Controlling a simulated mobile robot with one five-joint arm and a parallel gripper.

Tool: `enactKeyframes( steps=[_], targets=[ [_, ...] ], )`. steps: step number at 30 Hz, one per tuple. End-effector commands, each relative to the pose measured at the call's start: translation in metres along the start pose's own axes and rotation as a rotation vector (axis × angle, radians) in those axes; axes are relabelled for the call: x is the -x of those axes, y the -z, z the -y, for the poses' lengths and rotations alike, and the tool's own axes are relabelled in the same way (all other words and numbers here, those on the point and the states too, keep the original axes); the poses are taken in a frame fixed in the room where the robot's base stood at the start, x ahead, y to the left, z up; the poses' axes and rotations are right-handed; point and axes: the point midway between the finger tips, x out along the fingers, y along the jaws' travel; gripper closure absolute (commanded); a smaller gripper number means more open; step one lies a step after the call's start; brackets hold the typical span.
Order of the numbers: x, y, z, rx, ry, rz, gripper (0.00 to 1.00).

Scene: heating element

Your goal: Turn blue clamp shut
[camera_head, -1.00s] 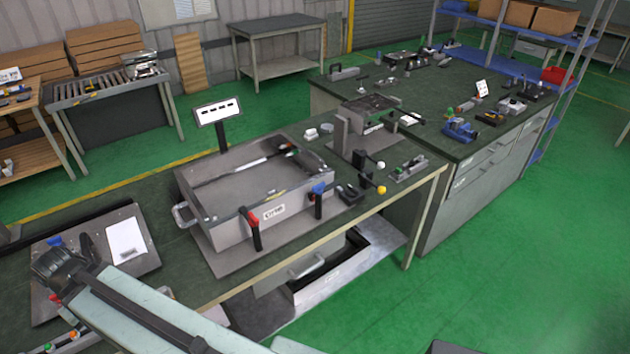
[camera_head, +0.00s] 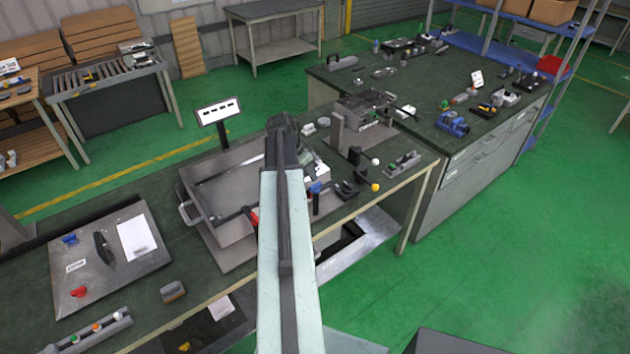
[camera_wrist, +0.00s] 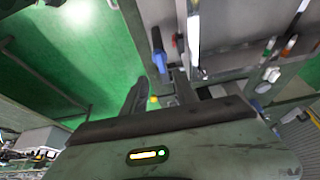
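The blue clamp (camera_head: 315,188) is on the front wall of the grey metal tray (camera_head: 226,230), near its right end, with a dark upright part below its blue top. In the wrist view a dark lever with a blue end (camera_wrist: 158,64) lies beyond and between my fingertips; it appears to be this clamp. My gripper (camera_wrist: 158,80) is open, with a gap between its two dark fingers and nothing held. In the head view my arm hides the gripper and part of the tray. I cannot tell whether the fingers touch the clamp.
The red clamp (camera_head: 254,216) is on the same front wall, partly behind my arm. A fixture with a yellow knob (camera_head: 375,187) and a white knob (camera_head: 376,161) stands right of the tray. A sign (camera_head: 216,113) stands behind it.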

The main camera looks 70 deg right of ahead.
Motion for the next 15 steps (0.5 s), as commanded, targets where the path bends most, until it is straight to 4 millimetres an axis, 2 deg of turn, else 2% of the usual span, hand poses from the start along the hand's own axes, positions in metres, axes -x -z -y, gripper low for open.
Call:
enactKeyframes(
  steps=[5, 12, 15],
  targets=[
    [-0.022, -0.003, 0.001, 0.002, 0.000, 0.001, 0.65],
    [-0.066, -0.004, 0.001, 0.002, 0.000, 0.002, 0.65],
    [-0.077, -0.004, 0.001, 0.003, 0.000, 0.002, 0.65]
  ],
)
